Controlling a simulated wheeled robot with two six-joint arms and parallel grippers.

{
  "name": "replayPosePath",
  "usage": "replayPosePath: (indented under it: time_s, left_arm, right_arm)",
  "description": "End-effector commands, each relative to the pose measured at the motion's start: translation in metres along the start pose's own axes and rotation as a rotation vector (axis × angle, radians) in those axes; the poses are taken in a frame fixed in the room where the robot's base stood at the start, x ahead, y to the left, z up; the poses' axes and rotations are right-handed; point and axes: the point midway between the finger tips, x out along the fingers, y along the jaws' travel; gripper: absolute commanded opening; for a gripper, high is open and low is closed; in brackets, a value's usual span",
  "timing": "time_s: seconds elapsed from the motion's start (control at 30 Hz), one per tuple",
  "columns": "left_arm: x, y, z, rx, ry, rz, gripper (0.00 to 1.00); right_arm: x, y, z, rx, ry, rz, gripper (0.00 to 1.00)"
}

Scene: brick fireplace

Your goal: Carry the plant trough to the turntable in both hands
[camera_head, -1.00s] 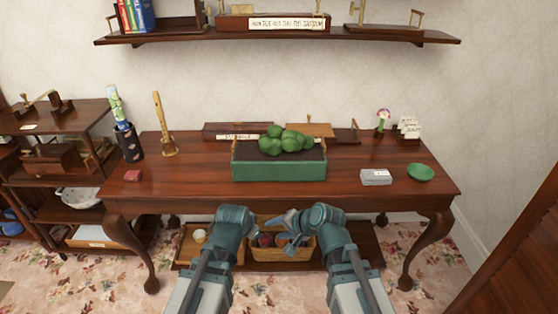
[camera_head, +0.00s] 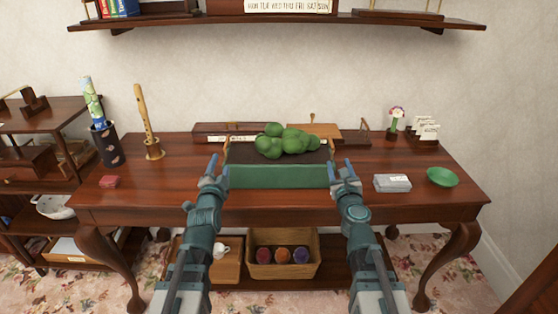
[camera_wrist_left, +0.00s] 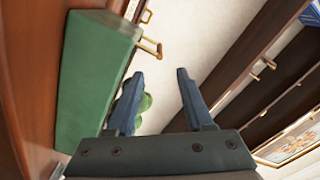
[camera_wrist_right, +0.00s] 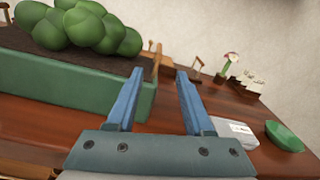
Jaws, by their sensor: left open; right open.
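The plant trough (camera_head: 278,177) is a green box with dark soil and a round-lobed green plant (camera_head: 285,141), standing on the wooden table. A small handle shows at its end in the left wrist view (camera_wrist_left: 149,46), and one in the right wrist view (camera_wrist_right: 156,62). My left gripper (camera_head: 214,168) is open and empty beside the trough's left end. My right gripper (camera_head: 342,170) is open and empty beside its right end. Neither gripper's fingers are closed around a handle. I cannot make out a turntable in these views.
On the table (camera_head: 420,205), a grey-white box (camera_head: 392,183) and green bowl (camera_head: 442,177) stand right of the trough. A red block (camera_head: 109,182), recorder on a stand (camera_head: 146,120) and dark cup (camera_head: 108,145) are left. Wooden boxes (camera_head: 222,127) lie behind. A shelf (camera_head: 280,19) hangs above.

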Motion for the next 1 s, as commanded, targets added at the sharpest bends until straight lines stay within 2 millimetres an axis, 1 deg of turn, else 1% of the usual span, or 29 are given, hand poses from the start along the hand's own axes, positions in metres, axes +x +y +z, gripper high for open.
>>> replayPosePath:
  time_s: [0.17, 0.27, 0.37, 0.6, 0.8, 1.0]
  left_arm:
    - [0.001, 0.000, 0.000, -0.001, 0.000, 0.002, 0.52]
    - [0.008, 0.000, 0.000, -0.002, 0.000, 0.002, 0.52]
    - [0.022, 0.001, 0.000, -0.003, 0.000, 0.003, 0.52]
    - [0.068, 0.001, -0.001, -0.002, 0.000, 0.003, 0.52]
    - [0.103, 0.001, -0.001, -0.003, 0.000, 0.004, 0.52]
    - [0.127, 0.001, -0.001, -0.003, 0.000, 0.004, 0.52]
  right_arm:
    - [0.001, 0.001, 0.001, -0.003, 0.000, 0.002, 0.52]
    - [0.008, 0.001, 0.001, -0.005, 0.000, 0.003, 0.52]
    - [0.022, 0.001, 0.001, -0.006, 0.000, 0.003, 0.52]
    - [0.068, 0.001, 0.000, -0.005, 0.000, 0.003, 0.52]
    - [0.103, 0.001, 0.000, -0.006, 0.000, 0.003, 0.52]
    - [0.127, 0.002, 0.000, -0.006, 0.001, 0.003, 0.52]
